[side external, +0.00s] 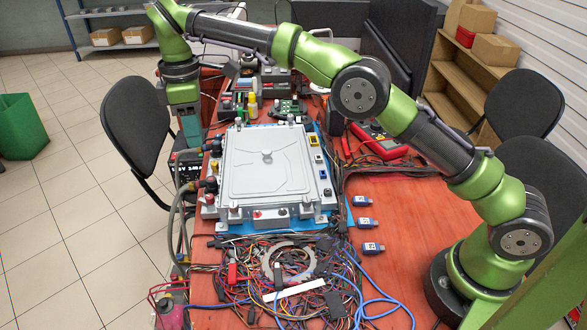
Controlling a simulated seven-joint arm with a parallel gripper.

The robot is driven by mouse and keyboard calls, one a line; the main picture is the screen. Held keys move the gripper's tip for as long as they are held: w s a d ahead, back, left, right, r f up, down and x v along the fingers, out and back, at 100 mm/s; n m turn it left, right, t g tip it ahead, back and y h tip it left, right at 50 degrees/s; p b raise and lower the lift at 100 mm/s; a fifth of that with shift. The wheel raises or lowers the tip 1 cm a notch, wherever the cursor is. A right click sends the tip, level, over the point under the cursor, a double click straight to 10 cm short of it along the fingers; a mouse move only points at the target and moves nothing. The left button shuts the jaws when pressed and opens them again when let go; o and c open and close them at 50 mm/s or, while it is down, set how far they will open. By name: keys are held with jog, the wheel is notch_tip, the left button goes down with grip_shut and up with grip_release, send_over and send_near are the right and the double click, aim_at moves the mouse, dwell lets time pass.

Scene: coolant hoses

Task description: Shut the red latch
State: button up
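A silver metal case (265,165) lies on a blue mat on the table. On its left side are dark hose connectors (211,184) with grey hoses (178,215) curving down past the table edge. Small reddish spots show around these connectors, but they are too small to tell which is the red latch or whether it is open or shut. My arm reaches over the table from the right. My gripper (191,150) points down at the table's left edge, left of the case and near the upper connector. Its fingers are too small and dark to read.
Tangled wires (285,285) with a grey ring cover the table's front. Several blue plugs (362,201) lie right of the case. A black chair (140,120) stands at left.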

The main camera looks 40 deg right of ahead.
jog(key=n, duration=0.1)
send_near(209, 196)
notch_tip(209, 196, down, 9)
jog(key=shift+r, duration=0.2)
jog(key=shift+c, duration=0.3)
grip_shut()
